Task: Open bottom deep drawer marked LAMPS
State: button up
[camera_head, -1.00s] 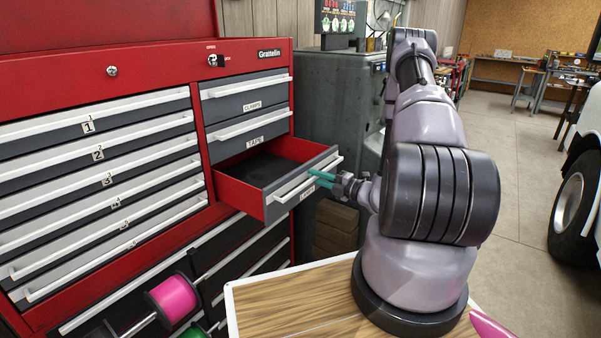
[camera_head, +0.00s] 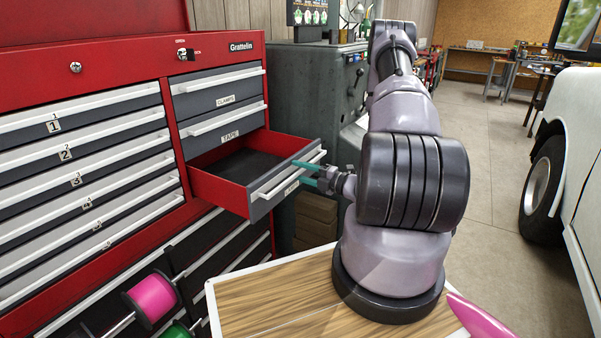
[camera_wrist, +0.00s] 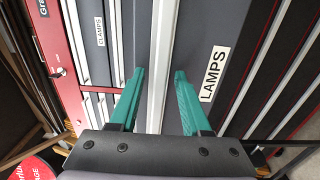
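The LAMPS drawer (camera_head: 225,190) is the lowest of the three right-hand drawers of the red cabinet. It stands pulled out, and its dark inside looks empty. Its white bar handle (camera_head: 288,178) runs along the grey front. In the wrist view the handle (camera_wrist: 160,60) passes between my two green fingers, beside the LAMPS label (camera_wrist: 214,74). My gripper (camera_head: 299,172) is open at the handle. The fingers (camera_wrist: 159,72) sit apart, one on each side of the bar, with gaps visible.
The CLAMPS drawer (camera_head: 218,92) and TAPE drawer (camera_head: 224,128) above are shut. Shallow numbered drawers (camera_head: 75,160) are shut at left. Pink spool (camera_head: 152,297) is low at front left. A grey machine (camera_head: 320,95) stands behind the drawer. A white vehicle (camera_head: 575,160) is at right.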

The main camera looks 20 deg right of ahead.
jog(key=v, duration=1.1)
jog(key=shift+w, duration=0.1)
jog(key=s+a+r+n+g+y, duration=0.1)
jog(key=s+a+r+n+g, duration=0.2)
jog(key=a+r+n+g, duration=0.6)
jog(key=s+a+r+n+g+y, duration=0.15)
jog(key=a+r+n+g, duration=0.35)
jog(key=r+n, duration=0.75)
jog(key=s+r+n+t+h, duration=0.3)
jog(key=r+n, duration=0.4)
jog(key=n, duration=0.3)
jog(key=s+r+n+t+h, duration=0.3)
jog(key=s+r+n+h, duration=0.2)
jog(key=r+n+h, duration=0.3)
jog(key=n, duration=0.3)
jog(key=shift+s+r+t, duration=0.2)
jog(key=shift+s+t, duration=0.1)
